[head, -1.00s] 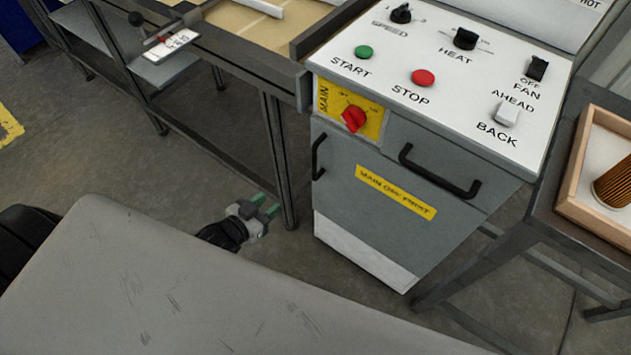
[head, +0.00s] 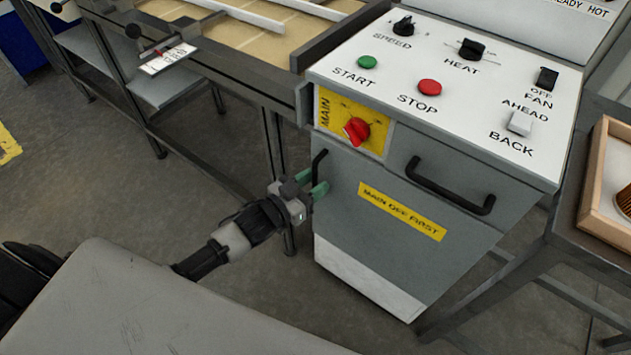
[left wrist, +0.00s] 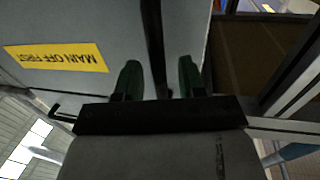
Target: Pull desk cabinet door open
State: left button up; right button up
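The grey desk cabinet door (head: 385,250) is closed flush on the control desk and bears a yellow "MAIN OFF FIRST" label (head: 402,211). Its upright black handle (head: 317,166) is at the door's left side. My left gripper (head: 312,184) is at the handle, its green fingertips near the door face. In the left wrist view, the fingers (left wrist: 160,80) are apart, with the black handle bar (left wrist: 153,40) running between them and gaps showing on both sides. The label (left wrist: 55,58) shows there too. My right gripper is not in view.
A horizontal black handle (head: 448,187) sits higher on the right of the cabinet. A red main switch (head: 357,131) is above the door. A dark-framed table (head: 225,88) stands left, and a stand with a wooden tray (head: 597,180) stands right. Floor before the door is partly clear.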

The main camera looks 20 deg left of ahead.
pick_arm(q)
jog(key=shift+w+d, duration=0.2)
jog(key=shift+w, duration=0.15)
jog(key=shift+c, duration=0.5)
grip_shut()
jog(key=shift+s, duration=0.1)
